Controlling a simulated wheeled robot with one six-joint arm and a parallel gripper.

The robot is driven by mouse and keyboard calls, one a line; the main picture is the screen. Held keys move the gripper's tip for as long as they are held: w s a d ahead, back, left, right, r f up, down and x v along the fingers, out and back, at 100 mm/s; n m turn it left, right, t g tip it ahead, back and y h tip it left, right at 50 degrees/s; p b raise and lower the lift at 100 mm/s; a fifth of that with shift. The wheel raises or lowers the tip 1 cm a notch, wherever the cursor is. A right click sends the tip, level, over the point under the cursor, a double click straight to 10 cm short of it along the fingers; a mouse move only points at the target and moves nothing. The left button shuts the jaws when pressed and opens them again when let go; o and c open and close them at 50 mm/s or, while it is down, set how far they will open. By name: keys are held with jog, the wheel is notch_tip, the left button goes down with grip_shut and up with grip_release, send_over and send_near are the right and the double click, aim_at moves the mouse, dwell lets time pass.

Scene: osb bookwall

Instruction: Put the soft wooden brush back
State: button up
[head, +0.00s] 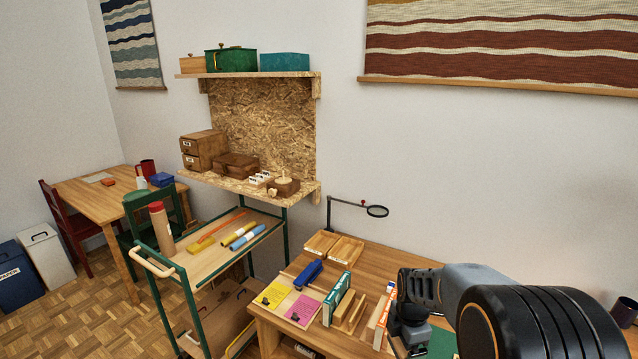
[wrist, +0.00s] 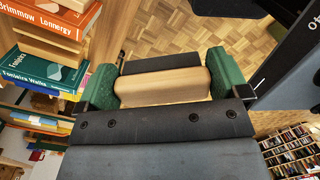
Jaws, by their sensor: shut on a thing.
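The soft wooden brush shows in the wrist view as a pale, rounded wooden body (wrist: 160,88) with a dark strip along its far side. My gripper (wrist: 163,80) is shut on it, with a green pad pressed at each end. The brush is held above the floor, beside shelved books. Its bristles cannot be made out clearly. In the head view my arm reaches over the right part of the wooden desk (head: 285,331), and the brush is hidden there.
An orange book (wrist: 45,18) and a green book (wrist: 48,67) are close left of my gripper. On the desk are wooden trays (head: 345,249), a blue object (head: 307,274), yellow and pink cards (head: 302,309) and an upright teal book (head: 337,298). A magnifier (head: 377,211) projects behind.

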jog(key=shift+r+m, duration=0.15)
jog(key=shift+m, duration=0.75)
jog(key=shift+w+m, duration=0.4)
jog(key=shift+m, duration=0.8)
jog(key=m, duration=0.1)
jog(key=f+m, duration=0.1)
jog(key=m, duration=0.1)
jog(key=shift+w, duration=0.35)
jog(key=s+a+f+m, duration=0.1)
jog(key=a+f+m, duration=0.2)
jog(key=f+m, duration=1)
jog(key=shift+a+f, duration=0.35)
jog(key=shift+f, duration=0.25)
jog(key=shift+a, duration=0.15)
